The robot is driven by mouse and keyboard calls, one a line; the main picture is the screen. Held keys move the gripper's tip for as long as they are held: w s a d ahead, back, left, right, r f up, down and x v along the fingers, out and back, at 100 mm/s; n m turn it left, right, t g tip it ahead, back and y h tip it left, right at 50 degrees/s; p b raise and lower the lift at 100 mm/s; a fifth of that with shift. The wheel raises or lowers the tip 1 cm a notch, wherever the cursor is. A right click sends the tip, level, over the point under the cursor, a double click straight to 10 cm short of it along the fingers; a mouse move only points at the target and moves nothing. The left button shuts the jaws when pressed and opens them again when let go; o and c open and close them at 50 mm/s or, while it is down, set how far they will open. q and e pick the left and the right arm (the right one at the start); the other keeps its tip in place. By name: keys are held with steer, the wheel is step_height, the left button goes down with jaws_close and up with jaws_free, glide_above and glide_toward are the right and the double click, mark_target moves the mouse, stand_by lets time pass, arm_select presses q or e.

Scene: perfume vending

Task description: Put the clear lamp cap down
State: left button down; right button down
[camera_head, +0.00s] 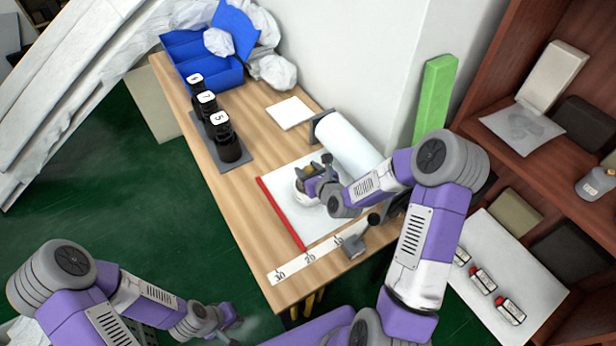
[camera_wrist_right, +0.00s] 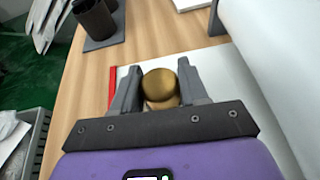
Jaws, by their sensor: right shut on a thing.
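My right gripper (camera_head: 312,180) is over the white sheet on the wooden table. It is shut on the lamp cap, whose round gold-brown top (camera_wrist_right: 160,84) shows between the two fingers in the right wrist view. In the head view a pale rounded part of the cap (camera_head: 299,194) shows beside the fingers, and the rest is hidden by the gripper. I cannot tell whether its underside touches the sheet. My left gripper (camera_head: 222,322) is low at the bottom left, away from the table, and its jaws are too small to read.
A white paper roll (camera_head: 345,145) lies behind the white sheet (camera_head: 318,226), which has a red strip (camera_head: 280,213) on its left edge. Numbered black containers (camera_head: 222,140) stand on a dark tray. A blue bin (camera_head: 187,56) sits at the far end. A marked ruler strip (camera_head: 302,262) lies in front.

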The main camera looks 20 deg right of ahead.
step_height(320, 180, down, 2)
steer(key=shift+f, duration=0.2)
steer(key=shift+f+b, duration=0.3)
steer(key=shift+b, duration=0.3)
steer(key=c, duration=0.6)
jaws_free()
steer(key=shift+r, duration=0.1)
